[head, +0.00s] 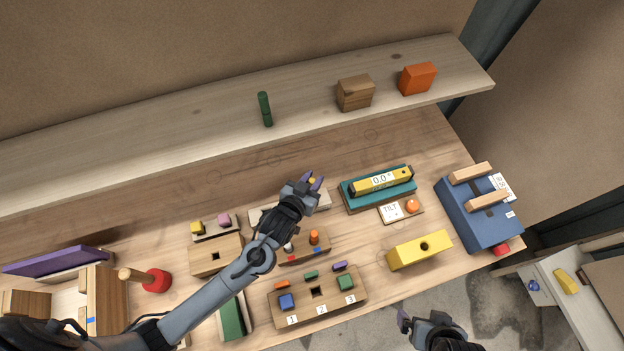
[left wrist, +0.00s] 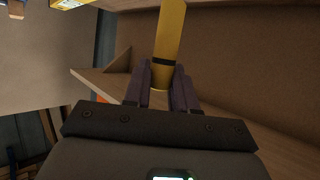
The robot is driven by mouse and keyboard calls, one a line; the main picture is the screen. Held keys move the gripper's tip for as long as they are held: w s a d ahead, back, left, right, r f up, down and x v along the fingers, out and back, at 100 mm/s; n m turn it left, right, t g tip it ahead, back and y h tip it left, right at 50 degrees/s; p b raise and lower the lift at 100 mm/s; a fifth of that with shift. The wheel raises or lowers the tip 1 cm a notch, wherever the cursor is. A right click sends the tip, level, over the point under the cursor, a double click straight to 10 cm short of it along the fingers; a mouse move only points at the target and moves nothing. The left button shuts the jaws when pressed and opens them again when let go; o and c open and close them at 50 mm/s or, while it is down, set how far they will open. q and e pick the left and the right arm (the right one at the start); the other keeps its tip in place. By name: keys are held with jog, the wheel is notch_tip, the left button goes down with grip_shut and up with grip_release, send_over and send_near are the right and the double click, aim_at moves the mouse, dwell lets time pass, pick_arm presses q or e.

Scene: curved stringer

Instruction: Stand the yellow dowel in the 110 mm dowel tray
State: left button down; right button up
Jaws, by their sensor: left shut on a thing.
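My left gripper (head: 313,183) is over the bench, its purple fingers shut on the yellow dowel. In the left wrist view the yellow dowel (left wrist: 169,40), with a black band, extends out from between the fingers (left wrist: 163,86). In the head view only a small yellow bit of it shows. A pale, low tray (head: 262,215) lies partly hidden under the left gripper. A wooden tray (head: 320,247) with an orange and a white peg stands in front of it. I cannot read which one is marked 110 mm. My right gripper (head: 404,320) is at the bottom, partly in view and apart from everything.
A teal stand with a yellow level (head: 381,181) is right of the left gripper. A yellow block (head: 420,251) and a blue box (head: 478,222) stand further right. A numbered tray (head: 318,298) is in front. A shelf (head: 190,145) with a green cylinder (head: 265,109) runs behind.

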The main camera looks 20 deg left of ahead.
pick_arm(q)
jog(key=shift+r+p, duration=0.1)
jog(key=shift+p, duration=0.3)
jog(key=shift+f+b, duration=1.3)
jog(key=shift+f, duration=0.8)
jog(key=shift+f+b, duration=0.5)
jog(key=shift+f, duration=0.4)
jog(key=shift+p, duration=0.35)
jog(key=shift+p, duration=0.55)
jog(key=shift+f+b, duration=0.95)
jog(key=shift+f, duration=0.55)
